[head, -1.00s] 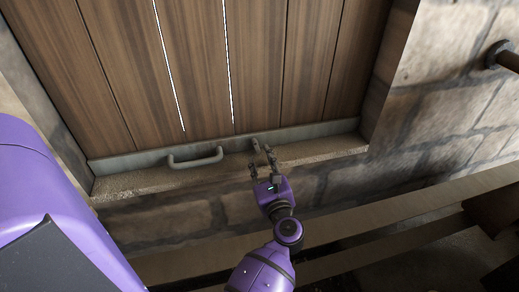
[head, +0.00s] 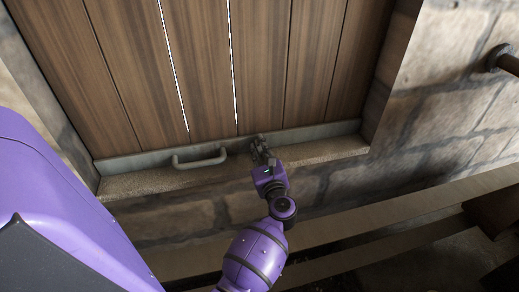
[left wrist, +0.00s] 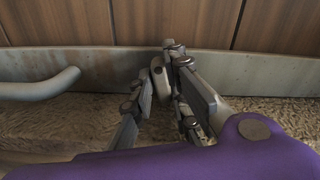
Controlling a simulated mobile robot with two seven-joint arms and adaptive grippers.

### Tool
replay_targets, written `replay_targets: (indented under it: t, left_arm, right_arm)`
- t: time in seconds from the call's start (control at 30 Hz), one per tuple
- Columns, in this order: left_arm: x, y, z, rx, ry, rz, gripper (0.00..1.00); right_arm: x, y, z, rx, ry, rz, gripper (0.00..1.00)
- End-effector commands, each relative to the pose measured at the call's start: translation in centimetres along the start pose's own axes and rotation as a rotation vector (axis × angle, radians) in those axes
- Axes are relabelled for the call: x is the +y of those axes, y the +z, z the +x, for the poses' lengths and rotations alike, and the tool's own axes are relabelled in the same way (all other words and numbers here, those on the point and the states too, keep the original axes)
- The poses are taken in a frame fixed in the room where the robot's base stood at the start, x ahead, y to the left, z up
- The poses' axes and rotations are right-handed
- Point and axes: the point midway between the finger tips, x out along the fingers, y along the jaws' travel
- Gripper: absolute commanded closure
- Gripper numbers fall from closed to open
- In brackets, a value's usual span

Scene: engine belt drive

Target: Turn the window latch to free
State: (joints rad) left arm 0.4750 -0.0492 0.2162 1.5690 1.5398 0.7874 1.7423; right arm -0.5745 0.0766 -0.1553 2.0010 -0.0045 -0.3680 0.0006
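The window latch (left wrist: 158,75) is a small grey metal piece on the metal strip along the bottom of the wooden shutter. In the left wrist view it sits between the fingers of my left gripper (left wrist: 162,85), which look closed on it from both sides. In the head view my left gripper (head: 262,152) is at the strip, right of the bar handle, and its fingers hide most of the latch. My right gripper is in neither view.
A grey bar handle (head: 200,157) sticks out of the strip left of the gripper; it also shows in the left wrist view (left wrist: 40,86). A stone sill (head: 150,183) runs below the plank shutter (head: 215,70). A pipe (head: 505,60) juts from the stone wall at the right.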

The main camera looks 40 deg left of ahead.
Motion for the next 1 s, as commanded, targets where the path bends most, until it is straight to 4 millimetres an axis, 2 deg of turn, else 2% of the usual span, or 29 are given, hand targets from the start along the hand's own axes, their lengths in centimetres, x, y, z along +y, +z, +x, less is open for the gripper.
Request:
replay_targets:
  t: [0.17,0.4,0.73,0.77,0.8,0.9,1.0]
  left_arm:
    - [-0.2,0.1,0.0,0.001,-0.003,0.018,1.00]
    - [-0.4,0.2,-0.1,0.000,-0.003,0.224,1.00]
    - [-0.4,0.0,-0.1,-0.001,-0.005,0.264,1.00]
    - [-0.4,0.0,-0.1,-0.001,-0.005,0.264,0.84]
    - [-0.4,0.0,-0.1,-0.001,-0.005,0.264,0.78]
    - [-0.4,0.0,-0.1,0.000,-0.004,0.264,0.68]
    - [-0.3,0.0,-0.1,0.000,-0.003,0.263,0.68]
  right_arm:
    - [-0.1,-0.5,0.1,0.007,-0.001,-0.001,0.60]
    - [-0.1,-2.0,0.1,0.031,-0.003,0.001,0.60]
    - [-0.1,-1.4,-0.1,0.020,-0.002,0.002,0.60]
    - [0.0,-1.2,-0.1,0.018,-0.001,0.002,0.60]
    - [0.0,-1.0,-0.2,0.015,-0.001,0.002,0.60]
    - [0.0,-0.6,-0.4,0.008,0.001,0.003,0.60]
    - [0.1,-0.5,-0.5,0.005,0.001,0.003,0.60]
